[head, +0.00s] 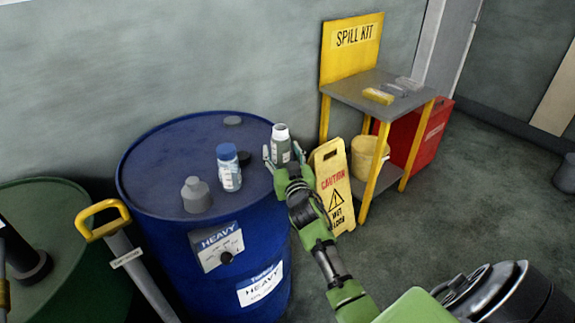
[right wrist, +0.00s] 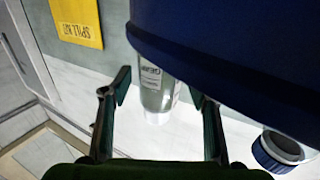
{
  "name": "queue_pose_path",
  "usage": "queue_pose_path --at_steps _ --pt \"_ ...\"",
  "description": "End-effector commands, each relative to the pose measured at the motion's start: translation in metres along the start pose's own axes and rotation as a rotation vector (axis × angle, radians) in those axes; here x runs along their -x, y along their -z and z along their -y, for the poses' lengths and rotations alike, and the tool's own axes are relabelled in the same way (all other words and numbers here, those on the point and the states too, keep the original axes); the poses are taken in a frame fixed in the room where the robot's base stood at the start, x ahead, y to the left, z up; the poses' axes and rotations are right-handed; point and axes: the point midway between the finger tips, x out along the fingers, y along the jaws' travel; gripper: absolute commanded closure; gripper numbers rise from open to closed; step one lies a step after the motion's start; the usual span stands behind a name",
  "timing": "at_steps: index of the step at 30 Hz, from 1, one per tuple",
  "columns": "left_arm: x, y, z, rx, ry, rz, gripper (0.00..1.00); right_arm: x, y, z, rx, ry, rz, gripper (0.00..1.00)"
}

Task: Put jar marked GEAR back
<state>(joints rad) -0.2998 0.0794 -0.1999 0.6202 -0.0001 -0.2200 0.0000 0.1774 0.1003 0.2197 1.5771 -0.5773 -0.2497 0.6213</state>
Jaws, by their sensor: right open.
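The GEAR jar (right wrist: 157,88), pale and clear with a white label, stands between the spread fingers of my right gripper (right wrist: 159,110) in the right wrist view, with a gap on each side. In the head view the jar (head: 281,145) is at the right edge of the blue drum's top (head: 170,150), upright, its lower part hidden by my open right gripper (head: 282,160). Whether its base touches the drum is not visible. A second jar with a blue cap (head: 229,168) stands on the drum to the left; its cap (right wrist: 270,155) shows at the right wrist view's lower right. My left gripper is not in view.
A shelf marked SPILL KIT (head: 370,85), a yellow wet-floor sign (head: 333,185), a bucket (head: 368,157) and a red box (head: 428,135) stand to the right. A green drum (head: 70,225) and yellow handle (head: 103,218) are left.

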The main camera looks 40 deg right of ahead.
Motion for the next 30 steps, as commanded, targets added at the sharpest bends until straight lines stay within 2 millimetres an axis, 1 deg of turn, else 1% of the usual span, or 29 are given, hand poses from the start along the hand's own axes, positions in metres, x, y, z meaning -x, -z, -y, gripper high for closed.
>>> queue_pose_path --at_steps 1,3,9,12,15,20,30 --pt "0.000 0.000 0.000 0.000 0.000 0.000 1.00 0.011 -0.001 0.000 0.000 0.000 0.001 0.45" --pt "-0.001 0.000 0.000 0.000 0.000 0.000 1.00 0.026 -0.002 0.000 -0.001 0.001 0.001 0.45" --pt "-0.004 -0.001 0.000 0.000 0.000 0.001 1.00 0.067 -0.002 0.000 -0.001 0.000 0.002 0.45" --pt "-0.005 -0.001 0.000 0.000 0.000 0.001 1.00 0.083 -0.002 0.000 -0.001 0.000 0.002 0.45" --pt "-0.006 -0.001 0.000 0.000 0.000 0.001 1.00 0.093 -0.001 0.000 -0.001 0.000 0.001 0.45" --pt "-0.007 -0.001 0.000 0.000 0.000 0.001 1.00 0.100 0.000 0.000 0.000 0.000 0.000 0.45" --pt "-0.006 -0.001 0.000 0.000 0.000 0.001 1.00 0.100 0.001 0.000 0.000 0.000 0.000 0.45"
